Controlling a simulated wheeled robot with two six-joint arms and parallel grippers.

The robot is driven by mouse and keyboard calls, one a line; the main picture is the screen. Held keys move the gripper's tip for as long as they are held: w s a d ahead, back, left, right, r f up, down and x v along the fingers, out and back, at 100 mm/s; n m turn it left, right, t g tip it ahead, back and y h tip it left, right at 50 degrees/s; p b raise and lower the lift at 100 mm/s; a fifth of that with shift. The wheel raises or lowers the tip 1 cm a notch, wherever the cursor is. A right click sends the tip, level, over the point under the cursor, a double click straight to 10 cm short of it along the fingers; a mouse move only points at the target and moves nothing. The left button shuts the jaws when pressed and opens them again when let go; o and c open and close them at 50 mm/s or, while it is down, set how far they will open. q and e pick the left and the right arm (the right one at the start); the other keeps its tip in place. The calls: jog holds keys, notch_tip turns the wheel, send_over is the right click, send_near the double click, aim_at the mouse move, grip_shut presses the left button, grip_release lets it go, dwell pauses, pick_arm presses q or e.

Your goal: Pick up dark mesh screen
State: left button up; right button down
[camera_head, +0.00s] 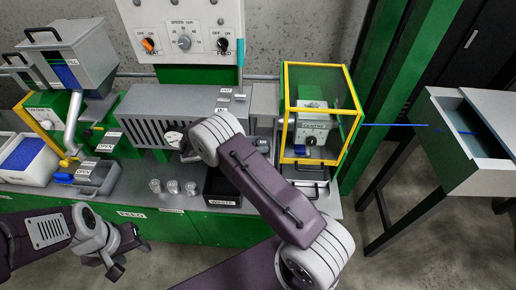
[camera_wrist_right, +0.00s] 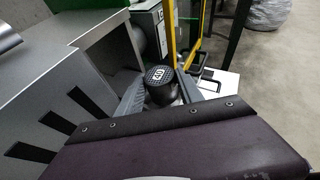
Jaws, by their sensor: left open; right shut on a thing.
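The dark mesh screen (camera_wrist_right: 160,75) shows in the right wrist view as a dark round piece with a perforated top and a small pale label. My right gripper (camera_wrist_right: 162,93) is shut on it, with a grey finger on each side. In the head view my right gripper (camera_head: 186,149) is in front of the grey slotted machine, mostly behind my own wrist, and I cannot make out the screen there. My left gripper (camera_head: 124,260) is open and empty, low at the left in front of the green bench.
The grey slotted machine (camera_head: 140,118) is close to my right gripper. A yellow-framed guard box (camera_head: 320,85) stands right of it. Several small clear cups (camera_head: 173,187) and a black tray (camera_head: 222,190) are on the bench.

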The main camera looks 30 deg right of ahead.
notch_tip(320, 180, up, 2)
jog(key=shift+r, duration=0.15)
jog(key=s+r, duration=0.6)
jog(key=s, duration=0.5)
jog(key=shift+s+r, duration=0.3)
jog(key=shift+s, duration=0.05)
